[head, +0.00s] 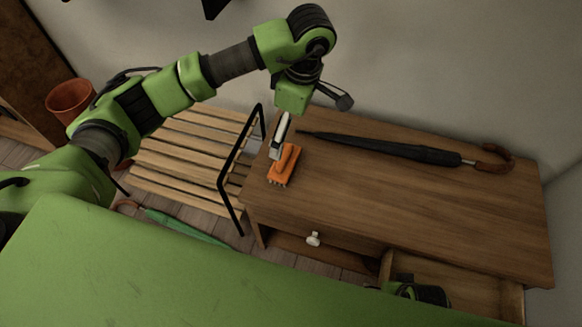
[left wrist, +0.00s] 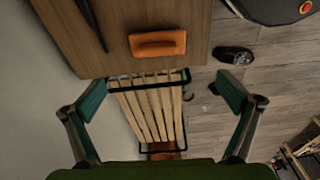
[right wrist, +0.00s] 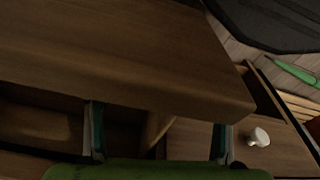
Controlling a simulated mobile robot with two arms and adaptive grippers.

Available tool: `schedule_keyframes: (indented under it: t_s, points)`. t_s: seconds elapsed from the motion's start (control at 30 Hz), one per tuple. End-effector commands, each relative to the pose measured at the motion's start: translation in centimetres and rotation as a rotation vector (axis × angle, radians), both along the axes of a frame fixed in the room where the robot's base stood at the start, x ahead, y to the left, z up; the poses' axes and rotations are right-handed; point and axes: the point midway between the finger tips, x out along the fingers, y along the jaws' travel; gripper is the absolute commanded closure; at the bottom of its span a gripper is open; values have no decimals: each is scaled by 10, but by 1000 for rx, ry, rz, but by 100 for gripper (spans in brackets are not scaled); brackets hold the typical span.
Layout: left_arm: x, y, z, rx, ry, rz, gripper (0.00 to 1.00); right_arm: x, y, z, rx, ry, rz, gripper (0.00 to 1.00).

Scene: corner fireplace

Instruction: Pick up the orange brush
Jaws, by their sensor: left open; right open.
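The orange brush (head: 286,163) lies on the left end of the wooden cabinet top (head: 400,195). In the left wrist view the brush (left wrist: 158,43) lies beyond the fingertips, roughly centred between them and close to the cabinet edge. My left gripper (head: 279,140) is open and empty; in the head view it overlaps the brush's far end, but the left wrist view shows it apart from the brush. My right gripper (right wrist: 158,125) is open and empty by the cabinet's front and an open drawer; the brush is not in that view.
A black umbrella (head: 400,150) with a brown handle lies behind and right of the brush. A slatted rack (head: 180,165) with a black frame stands left of the cabinet. A green umbrella (head: 185,226) lies low by the rack. An open drawer (head: 470,285) juts out at the front right.

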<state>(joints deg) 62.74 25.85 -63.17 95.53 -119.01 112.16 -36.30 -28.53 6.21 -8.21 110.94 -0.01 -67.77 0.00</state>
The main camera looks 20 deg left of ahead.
Motion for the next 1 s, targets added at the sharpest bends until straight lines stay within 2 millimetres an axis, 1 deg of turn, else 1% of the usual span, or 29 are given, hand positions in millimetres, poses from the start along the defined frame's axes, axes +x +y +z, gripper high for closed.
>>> schedule_keyframes:
  t_s: [0.07,0.17,0.3,0.4,0.5,0.67,0.9,1.0]
  points:
    - [0,1,-10,-1,3,1,0,0,0,1,0,-2,0,28]
    - [-1,4,-27,1,5,3,0,2,0,9,1,-7,-1,28]
    - [0,8,-55,1,5,3,0,3,0,21,1,-14,-2,28]
    - [1,10,-71,0,3,1,0,3,0,29,1,-17,-3,28]
    - [1,12,-81,0,2,1,0,3,0,34,1,-18,-3,28]
    - [2,12,-91,0,2,1,0,4,0,39,2,-22,-4,28]
    - [5,11,-127,0,3,1,0,2,-1,61,2,-34,-5,28]
    - [6,13,-135,0,1,2,0,2,-1,67,2,-35,-6,28]
